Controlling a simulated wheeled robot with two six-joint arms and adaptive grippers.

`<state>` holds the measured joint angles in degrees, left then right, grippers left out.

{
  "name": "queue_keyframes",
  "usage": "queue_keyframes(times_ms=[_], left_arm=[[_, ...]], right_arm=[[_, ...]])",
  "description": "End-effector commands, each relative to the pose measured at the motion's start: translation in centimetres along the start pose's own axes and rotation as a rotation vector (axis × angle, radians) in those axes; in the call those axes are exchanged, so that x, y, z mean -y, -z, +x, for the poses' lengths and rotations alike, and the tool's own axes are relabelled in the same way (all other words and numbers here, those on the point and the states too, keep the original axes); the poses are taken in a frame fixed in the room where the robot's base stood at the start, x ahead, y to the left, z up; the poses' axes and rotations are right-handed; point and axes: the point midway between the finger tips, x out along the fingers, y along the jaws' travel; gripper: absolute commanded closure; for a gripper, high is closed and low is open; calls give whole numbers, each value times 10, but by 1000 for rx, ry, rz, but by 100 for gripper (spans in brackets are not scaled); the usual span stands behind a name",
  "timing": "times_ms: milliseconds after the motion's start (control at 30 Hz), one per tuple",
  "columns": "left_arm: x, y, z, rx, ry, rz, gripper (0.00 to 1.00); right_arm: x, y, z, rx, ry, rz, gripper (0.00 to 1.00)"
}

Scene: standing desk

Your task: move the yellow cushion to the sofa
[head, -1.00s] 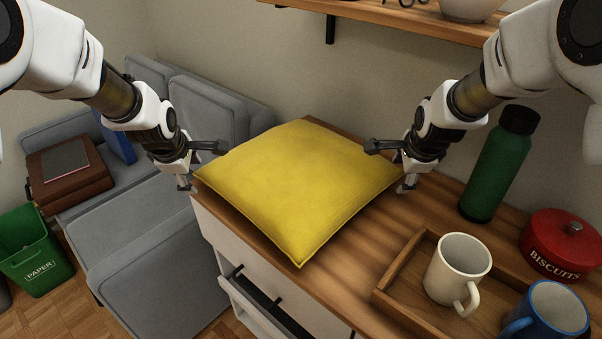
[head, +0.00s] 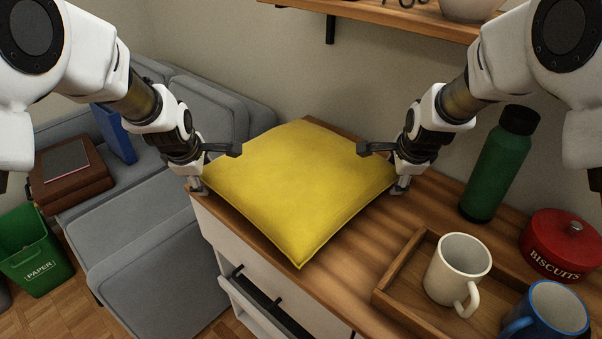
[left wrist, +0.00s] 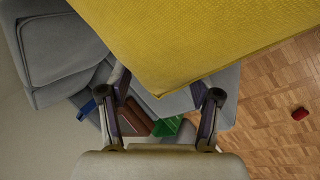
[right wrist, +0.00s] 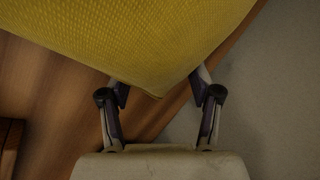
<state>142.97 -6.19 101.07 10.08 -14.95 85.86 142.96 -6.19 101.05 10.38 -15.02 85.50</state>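The yellow cushion (head: 298,188) lies flat on the wooden cabinet top, turned cornerwise. The grey sofa (head: 160,235) stands below and to the left of the cabinet. My left gripper (head: 218,168) is at the cushion's left corner, fingers spread, one above and one low beside it. My right gripper (head: 381,168) is at the right corner in the same way. In the left wrist view the cushion (left wrist: 200,40) reaches a corner between the open fingers. In the right wrist view the cushion (right wrist: 140,45) does likewise. Contact cannot be told.
A wooden tray (head: 391,283) with a cream mug (head: 456,268), a blue mug (head: 548,312), a red biscuit tin (head: 560,245) and a green bottle (head: 497,170) stand right. A shelf (head: 400,18) hangs above. A brown case (head: 70,178) and blue book (head: 115,135) are on the sofa's far-left part.

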Motion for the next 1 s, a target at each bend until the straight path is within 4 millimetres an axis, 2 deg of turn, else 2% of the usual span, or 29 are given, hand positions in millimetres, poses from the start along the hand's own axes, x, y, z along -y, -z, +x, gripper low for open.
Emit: queue_keyframes(times_ms=[600, 1000], left_arm=[[-1, -2, -2, -1, 0, 1, 38], [-23, -3, -45, -1, 0, 1, 38]], right_arm=[[1, -3, -2, 0, 1, 1, 38], [23, -3, -45, 0, 1, 1, 38]])
